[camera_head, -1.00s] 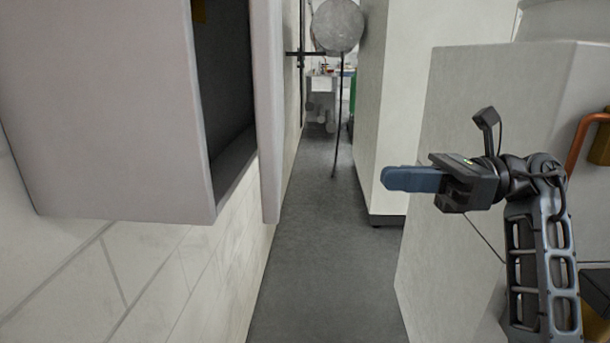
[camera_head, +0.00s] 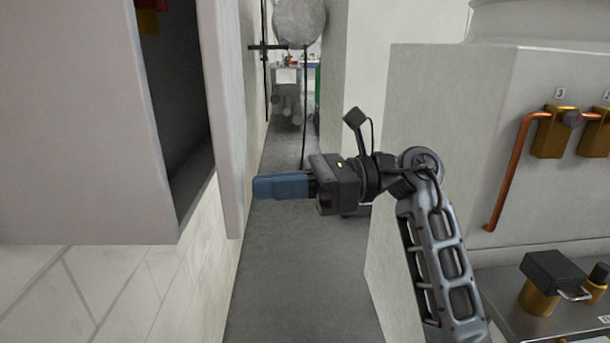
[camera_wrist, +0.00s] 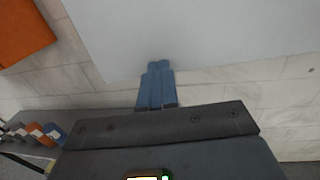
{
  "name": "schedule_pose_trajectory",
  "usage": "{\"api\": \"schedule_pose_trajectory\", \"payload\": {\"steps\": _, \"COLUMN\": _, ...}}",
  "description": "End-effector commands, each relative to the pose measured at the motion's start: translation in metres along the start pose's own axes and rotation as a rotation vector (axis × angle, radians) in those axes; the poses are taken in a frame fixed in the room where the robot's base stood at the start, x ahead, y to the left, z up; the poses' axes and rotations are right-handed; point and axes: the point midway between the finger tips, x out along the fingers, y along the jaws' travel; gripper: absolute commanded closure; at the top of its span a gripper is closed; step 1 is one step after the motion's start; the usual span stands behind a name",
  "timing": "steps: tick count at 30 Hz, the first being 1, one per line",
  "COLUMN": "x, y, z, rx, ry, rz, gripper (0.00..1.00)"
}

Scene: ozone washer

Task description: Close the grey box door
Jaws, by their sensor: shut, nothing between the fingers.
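The grey box (camera_head: 90,120) is fixed to the tiled wall at the left of the head view. Its door (camera_head: 222,115) stands open, swung out on the right of the dark opening (camera_head: 180,90). My gripper (camera_head: 256,188) is shut and empty, pointing left, with its blue fingertips just right of the door's lower part. In the wrist view the blue fingers (camera_wrist: 158,66) lie together in front of a broad pale grey surface (camera_wrist: 190,35), which looks like the door. I cannot tell whether they touch it.
A pale cabinet (camera_head: 440,140) with copper pipes (camera_head: 513,165) stands to the right behind my arm. A grey floor aisle (camera_head: 290,290) runs ahead between wall and cabinets. The wrist view shows an orange object (camera_wrist: 22,30) at the upper left.

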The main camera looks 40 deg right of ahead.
Motion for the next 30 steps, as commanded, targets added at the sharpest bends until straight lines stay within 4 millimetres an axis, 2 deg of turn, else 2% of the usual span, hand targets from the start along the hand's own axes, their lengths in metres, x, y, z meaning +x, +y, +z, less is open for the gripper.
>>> {"api": "schedule_pose_trajectory", "payload": {"steps": 4, "x": 0.009, "y": 0.0, "z": 0.0, "rx": 0.0, "ry": 0.0, "rz": -0.001, "gripper": 1.0}}
{"api": "schedule_pose_trajectory", "payload": {"steps": 16, "x": 0.013, "y": 0.0, "z": -0.002, "rx": 0.0, "ry": 0.0, "rz": 0.001, "gripper": 1.0}}
{"api": "schedule_pose_trajectory", "payload": {"steps": 24, "x": 0.057, "y": 0.001, "z": -0.003, "rx": -0.001, "ry": 0.0, "rz": 0.004, "gripper": 1.0}}
{"api": "schedule_pose_trajectory", "payload": {"steps": 30, "x": 0.066, "y": 0.001, "z": 0.0, "rx": 0.0, "ry": -0.001, "rz": 0.002, "gripper": 1.0}}
